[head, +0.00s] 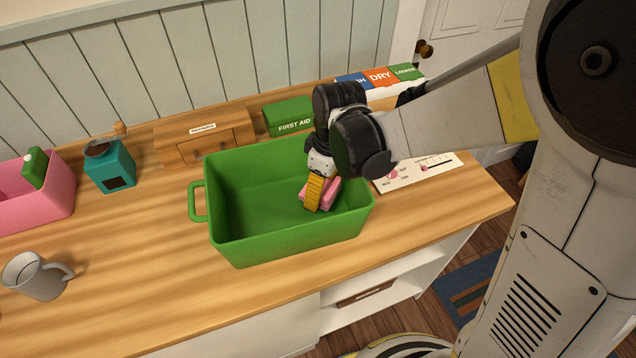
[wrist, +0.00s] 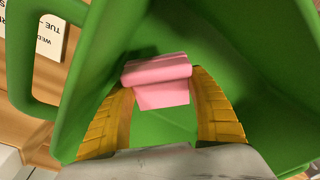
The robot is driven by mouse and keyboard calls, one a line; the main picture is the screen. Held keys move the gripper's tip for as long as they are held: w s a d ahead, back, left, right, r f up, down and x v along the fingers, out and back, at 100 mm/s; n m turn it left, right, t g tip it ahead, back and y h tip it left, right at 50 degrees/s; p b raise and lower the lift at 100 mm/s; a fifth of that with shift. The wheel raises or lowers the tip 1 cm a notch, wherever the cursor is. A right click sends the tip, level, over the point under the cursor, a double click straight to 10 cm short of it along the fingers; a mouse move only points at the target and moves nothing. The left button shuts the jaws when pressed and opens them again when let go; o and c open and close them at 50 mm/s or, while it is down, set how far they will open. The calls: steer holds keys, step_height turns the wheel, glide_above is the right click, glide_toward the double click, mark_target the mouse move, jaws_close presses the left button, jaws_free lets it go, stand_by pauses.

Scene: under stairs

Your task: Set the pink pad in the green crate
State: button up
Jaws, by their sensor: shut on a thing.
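The green crate (head: 290,244) stands on the wooden counter, its handle at the left end. My gripper (head: 318,194) reaches down inside the crate's right part. Its yellow fingers (wrist: 165,95) are shut on the pink pad (wrist: 158,80), which shows between the fingertips in the wrist view. In the head view the pad (head: 332,190) is partly hidden behind the fingers. The green crate (wrist: 35,95) surrounds the pad in the wrist view. I cannot tell whether the pad touches the crate's floor. The crate holds nothing else that I can see.
A pink bin (head: 40,205) with a green bottle, a teal grinder (head: 110,168) and a grey mug (head: 36,278) stand to the left. A wooden drawer box (head: 205,140) and a green first aid box (head: 288,117) stand behind the crate. A white chart (head: 420,172) lies to the right.

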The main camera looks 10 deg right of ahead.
mark_target(321, 201)
steer(key=shift+f+b, duration=0.8)
steer(key=shift+f, duration=1.4)
steer(key=shift+f, duration=0.15)
steer(key=o, duration=1.1)
